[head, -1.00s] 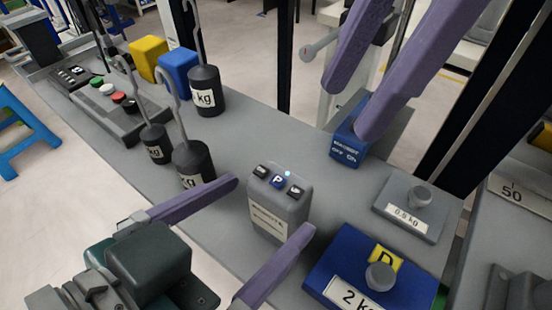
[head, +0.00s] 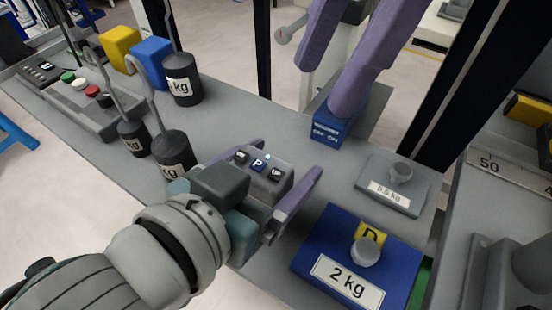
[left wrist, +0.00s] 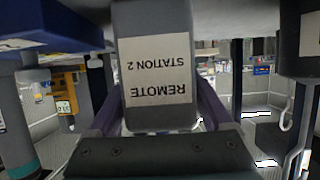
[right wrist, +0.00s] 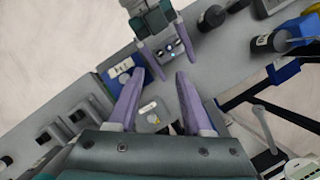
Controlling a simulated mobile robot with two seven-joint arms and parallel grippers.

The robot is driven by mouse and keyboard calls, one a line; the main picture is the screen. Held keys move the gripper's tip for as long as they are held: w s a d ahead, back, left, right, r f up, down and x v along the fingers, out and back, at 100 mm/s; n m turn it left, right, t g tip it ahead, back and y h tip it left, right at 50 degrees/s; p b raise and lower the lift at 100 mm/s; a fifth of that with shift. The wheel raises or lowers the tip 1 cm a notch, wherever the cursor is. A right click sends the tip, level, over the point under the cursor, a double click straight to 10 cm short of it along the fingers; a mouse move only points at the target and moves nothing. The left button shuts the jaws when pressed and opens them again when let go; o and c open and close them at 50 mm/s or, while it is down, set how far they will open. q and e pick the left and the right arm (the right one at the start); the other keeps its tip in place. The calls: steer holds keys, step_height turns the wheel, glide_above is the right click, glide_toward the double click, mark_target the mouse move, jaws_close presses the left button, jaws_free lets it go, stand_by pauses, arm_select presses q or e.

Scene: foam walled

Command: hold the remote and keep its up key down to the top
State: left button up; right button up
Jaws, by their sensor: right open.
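The grey remote (head: 262,182) stands upright on the bench, with two dark keys and a blue P key on top and a small lit lamp. I cannot read which dark key is up. My left gripper (head: 288,156) has its purple fingers on either side of the remote; whether they press on it is unclear. In the left wrist view, the remote's label (left wrist: 158,82) shows upside down between the fingers. My right gripper (head: 322,85) is open and empty, above and behind the remote, near a blue magnet box (head: 327,128). In the right wrist view, the remote (right wrist: 174,49) lies beyond its fingertips.
A blue 2 kg block (head: 312,247) and a grey 0.5 kg plate (head: 368,172) lie right of the remote. Dark hooked weights (head: 172,150) stand to its left. A button box (head: 98,122) and yellow and blue blocks are farther left. Dark posts rise behind the bench.

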arm_select(q)
steer(key=c, duration=1.1)
arm_select(e)
steer(key=shift+c, duration=0.2)
jaws_close()
stand_by(0.9)
